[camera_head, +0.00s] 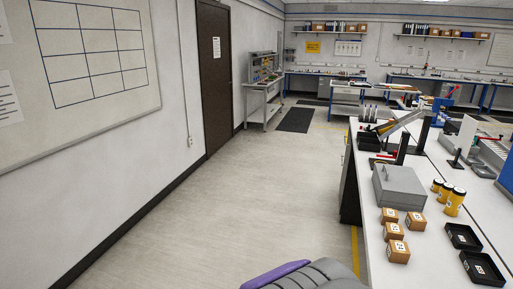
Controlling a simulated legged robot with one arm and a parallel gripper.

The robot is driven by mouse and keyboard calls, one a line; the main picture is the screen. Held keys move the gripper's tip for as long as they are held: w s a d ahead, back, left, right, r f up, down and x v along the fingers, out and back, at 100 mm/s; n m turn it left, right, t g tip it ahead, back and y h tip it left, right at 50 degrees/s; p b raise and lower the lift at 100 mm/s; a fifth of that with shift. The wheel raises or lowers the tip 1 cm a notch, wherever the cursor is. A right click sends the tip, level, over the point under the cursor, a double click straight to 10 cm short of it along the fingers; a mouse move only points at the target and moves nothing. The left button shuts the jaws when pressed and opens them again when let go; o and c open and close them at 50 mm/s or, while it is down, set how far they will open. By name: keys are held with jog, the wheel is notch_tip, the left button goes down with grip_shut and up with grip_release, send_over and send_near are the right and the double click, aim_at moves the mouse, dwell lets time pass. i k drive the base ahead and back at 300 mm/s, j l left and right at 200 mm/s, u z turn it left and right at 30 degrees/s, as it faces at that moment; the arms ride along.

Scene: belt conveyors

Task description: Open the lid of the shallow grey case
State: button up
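A shallow grey case (399,188) with a small handle on its lid sits on the white bench at the right. Its lid looks closed. My gripper is not in this view, so its state and its place relative to the case are hidden.
The white bench (408,274) also holds several small brown boxes (397,251), yellow canisters (454,202) and black trays (463,237) near the case. A belt conveyor (401,121) stands behind it. Open floor (250,190) lies left of the bench, with a dark door (214,80) beyond.

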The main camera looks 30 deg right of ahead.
aim_at(395, 184)
jog(key=i+z, duration=0.7)
jog(key=i, duration=0.2)
jog(key=i+j+z, duration=0.55)
jog(key=i+z, duration=0.15)
jog(key=i, duration=0.15)
